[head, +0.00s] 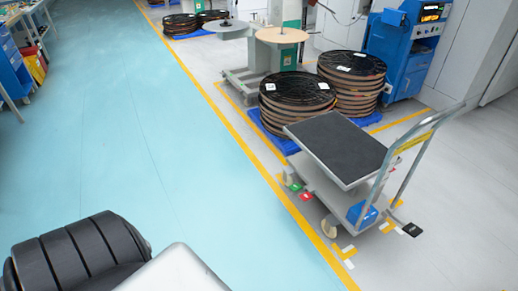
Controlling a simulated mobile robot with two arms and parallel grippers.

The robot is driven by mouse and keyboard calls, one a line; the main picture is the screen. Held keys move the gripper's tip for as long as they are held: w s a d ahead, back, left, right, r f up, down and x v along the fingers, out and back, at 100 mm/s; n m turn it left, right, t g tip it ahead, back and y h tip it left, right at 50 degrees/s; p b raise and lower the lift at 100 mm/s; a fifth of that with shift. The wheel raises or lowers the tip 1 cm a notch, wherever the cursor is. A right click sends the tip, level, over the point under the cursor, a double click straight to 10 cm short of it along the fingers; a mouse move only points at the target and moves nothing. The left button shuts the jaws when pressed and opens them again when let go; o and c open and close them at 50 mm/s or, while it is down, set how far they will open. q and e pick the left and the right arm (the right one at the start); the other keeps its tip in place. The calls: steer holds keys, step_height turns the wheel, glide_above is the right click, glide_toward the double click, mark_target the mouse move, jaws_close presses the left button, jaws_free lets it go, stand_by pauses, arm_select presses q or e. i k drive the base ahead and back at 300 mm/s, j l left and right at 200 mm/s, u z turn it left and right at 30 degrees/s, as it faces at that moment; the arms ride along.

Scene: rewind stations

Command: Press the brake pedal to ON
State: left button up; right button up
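A platform cart (338,147) with a dark grey deck stands on the right, with its silver push handle (408,145) at its right end. A small green piece (295,187) and a red piece (306,196) with white marks stick out low at the cart's left side. A black piece (411,230) with a white mark lies low by the handle end. These look like pedals, but I cannot tell which is the brake pedal or its state. Neither of my grippers is in view; only parts of my own body show at the bottom left.
A blue box (362,214) sits low on the cart. Stacked black reels (297,103) on blue pallets, a rewind machine (283,50) and a blue cabinet (403,50) stand behind it. A yellow line (235,115) borders the clear teal floor (110,130).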

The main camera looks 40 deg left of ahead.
mark_target(303, 195)
steer(key=u, duration=0.95)
steer(key=i+j, duration=0.2)
steer(key=i, duration=0.45)
steer(key=i+j, duration=0.2)
steer(key=i, duration=0.4)
steer(key=i+j, duration=0.2)
steer(key=i, duration=0.45)
steer(key=i+j, duration=0.15)
steer(key=i, duration=0.45)
